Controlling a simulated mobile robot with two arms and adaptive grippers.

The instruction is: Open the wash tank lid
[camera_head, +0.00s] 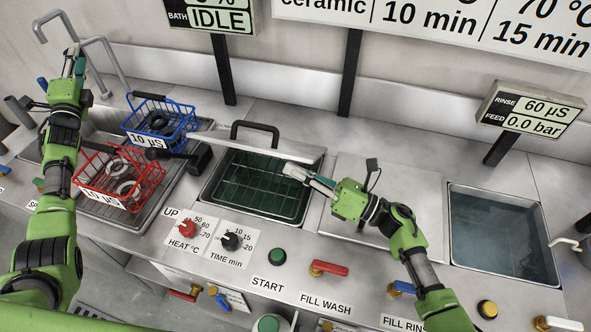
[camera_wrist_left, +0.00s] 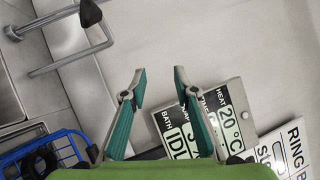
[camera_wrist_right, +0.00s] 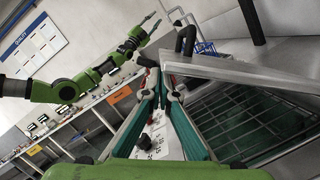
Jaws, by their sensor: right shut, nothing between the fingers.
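The wash tank lid (camera_head: 270,149) is raised off its opening and appears almost edge-on, with its black handle (camera_head: 255,127) on the upper side. Below it, the open wash tank (camera_head: 252,196) shows dark green liquid and a wire rack. My right gripper (camera_head: 287,171) is shut and empty, its fingertips close to the lid's edge at the right. The right wrist view shows the lid (camera_wrist_right: 240,72) just beyond the fingertips; I cannot tell whether they touch. My left gripper (camera_head: 75,62) is open and empty, above the bench at the far left (camera_wrist_left: 159,82).
A blue basket (camera_head: 178,135) and a red basket (camera_head: 150,172) with ring parts stand left of the tank. A black-ended bar (camera_head: 197,159) lies close by. A flat steel cover (camera_head: 395,190) and an open water tank (camera_head: 500,235) lie to the right. Knobs and valves (camera_head: 330,268) line the front.

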